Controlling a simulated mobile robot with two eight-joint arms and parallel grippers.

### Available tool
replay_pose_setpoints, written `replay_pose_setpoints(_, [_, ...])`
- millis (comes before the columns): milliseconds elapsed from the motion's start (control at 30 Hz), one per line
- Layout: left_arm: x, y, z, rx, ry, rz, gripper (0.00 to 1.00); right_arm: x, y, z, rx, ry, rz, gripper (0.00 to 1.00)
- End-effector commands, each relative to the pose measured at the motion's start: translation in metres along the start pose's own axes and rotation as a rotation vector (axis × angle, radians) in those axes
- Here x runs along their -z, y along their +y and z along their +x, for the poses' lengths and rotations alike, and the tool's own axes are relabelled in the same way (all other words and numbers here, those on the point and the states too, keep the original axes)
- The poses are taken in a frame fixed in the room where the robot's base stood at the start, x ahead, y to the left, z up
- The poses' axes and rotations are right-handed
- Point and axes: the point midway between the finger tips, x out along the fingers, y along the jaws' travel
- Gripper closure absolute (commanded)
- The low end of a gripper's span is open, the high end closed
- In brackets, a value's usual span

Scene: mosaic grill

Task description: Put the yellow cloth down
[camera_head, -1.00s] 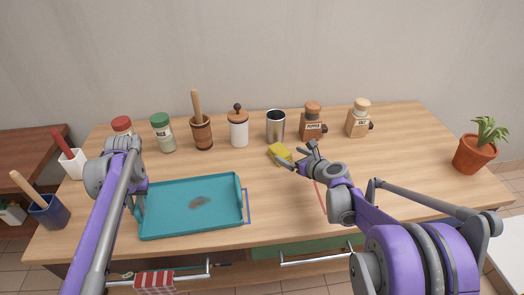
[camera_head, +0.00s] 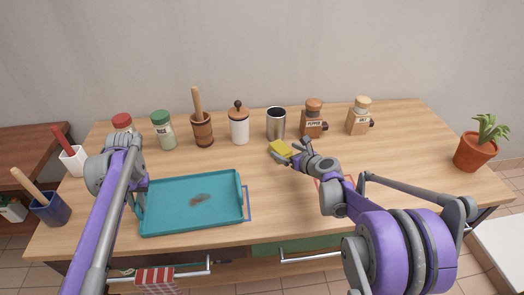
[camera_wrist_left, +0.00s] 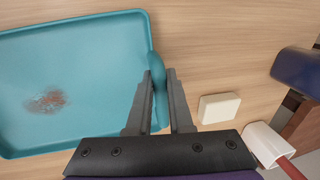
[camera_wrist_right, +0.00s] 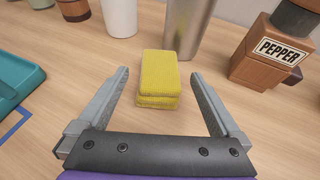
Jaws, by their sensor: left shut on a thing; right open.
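The yellow cloth (camera_head: 281,149), a folded block, rests on the table in front of the metal cup. In the right wrist view the cloth (camera_wrist_right: 159,78) lies just beyond and between the fingertips. My right gripper (camera_wrist_right: 160,82) is open and empty, its fingers apart on either side of the near end of the cloth. My left gripper (camera_wrist_left: 161,75) is shut on the rim of the teal tray (camera_wrist_left: 75,25). The tray (camera_head: 190,227) lies on the table at the left with a brown stain on its floor.
A metal cup (camera_head: 276,124) stands right behind the cloth, with a white jar (camera_head: 239,126) left of it and a pepper mill (camera_head: 313,121) right. A white block (camera_wrist_left: 218,108) lies beside the tray.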

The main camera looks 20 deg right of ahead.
Motion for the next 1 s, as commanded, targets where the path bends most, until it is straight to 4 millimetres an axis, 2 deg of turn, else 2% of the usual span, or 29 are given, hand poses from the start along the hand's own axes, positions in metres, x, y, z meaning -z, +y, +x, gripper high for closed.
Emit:
replay_pose_setpoints(100, [0.0,0.0,0.0,0.0,0.0,0.0,1.0,0.001,0.001,0.02,-0.003,0.0,0.0,0.0])
replay_pose_setpoints(267, [0.0,0.0,0.0,0.0,0.0,0.0,1.0,0.001,0.0,0.04,-0.001,0.0,0.0,0.0])
replay_pose_setpoints(567, [0.0,0.0,0.0,0.0,0.0,0.0,1.0,0.001,0.0,0.044,-0.001,0.0,0.0,0.02])
replay_pose_setpoints(1000, [0.0,0.0,0.0,0.0,0.0,0.0,1.0,0.001,0.0,0.043,-0.001,-0.001,0.0,0.79])
